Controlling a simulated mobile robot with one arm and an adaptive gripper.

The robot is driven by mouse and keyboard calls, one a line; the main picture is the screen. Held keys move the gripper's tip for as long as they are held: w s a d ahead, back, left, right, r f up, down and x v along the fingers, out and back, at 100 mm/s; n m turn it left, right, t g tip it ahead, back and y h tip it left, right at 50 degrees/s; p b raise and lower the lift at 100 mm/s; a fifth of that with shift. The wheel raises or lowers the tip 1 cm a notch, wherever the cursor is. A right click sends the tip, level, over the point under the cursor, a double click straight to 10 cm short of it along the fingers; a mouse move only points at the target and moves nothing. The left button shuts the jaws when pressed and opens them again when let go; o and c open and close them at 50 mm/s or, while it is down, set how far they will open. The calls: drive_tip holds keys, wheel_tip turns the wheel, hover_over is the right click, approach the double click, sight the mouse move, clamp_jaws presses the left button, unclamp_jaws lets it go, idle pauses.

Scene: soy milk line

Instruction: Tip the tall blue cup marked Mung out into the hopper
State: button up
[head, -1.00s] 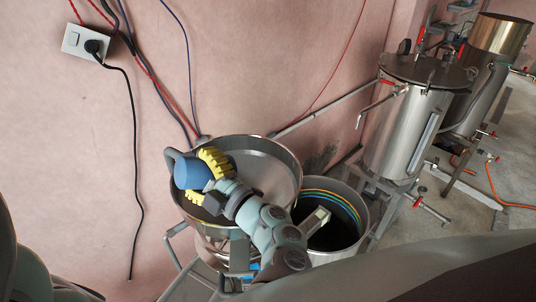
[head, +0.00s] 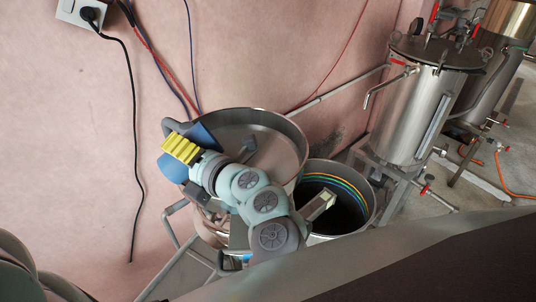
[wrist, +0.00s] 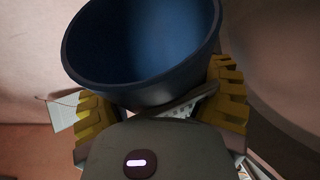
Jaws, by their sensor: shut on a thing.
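My gripper (head: 181,150) is shut on a blue cup (head: 203,136), with its yellow ribbed fingers around the cup's side. In the head view the cup lies tilted over at the left rim of the steel hopper (head: 286,135), blue showing on both sides of the fingers. In the wrist view the cup (wrist: 140,88) shows its round, wide mouth and dark blue inside, with no contents that I can make out. The yellow fingers stand at both sides of it. No marking on the cup is readable. My arm hides part of the hopper's inside.
A second steel pot (head: 372,208) with coloured rings inside stands right of the hopper. A lidded steel tank (head: 408,110) with pipes and red-handled valves is further right. A power socket (head: 87,17) with a hanging black cable is on the pink wall.

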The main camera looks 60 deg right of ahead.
sight(206, 142)
drive_tip(key=n, duration=0.1)
drive_tip(key=n+g+h+b, duration=0.1)
drive_tip(key=n, duration=0.1)
drive_tip(key=shift+s+d+r+g, duration=0.1)
drive_tip(key=shift+r+g, duration=0.2)
drive_tip(key=shift+r, duration=0.05)
drive_tip(key=r+n+p, duration=0.1)
drive_tip(key=d+n+g+h+p, duration=0.1)
drive_tip(key=n, duration=0.1)
drive_tip(key=shift+s+d+r, duration=0.1)
drive_tip(key=shift+s+r, duration=0.2)
drive_tip(key=shift+r, duration=0.05)
drive_tip(key=n, duration=0.1)
drive_tip(key=d+n+h, duration=0.1)
drive_tip(key=d+n+g+h+p, duration=0.1)
drive_tip(key=shift+s+r, duration=0.3)
drive_tip(key=shift+s, duration=0.1)
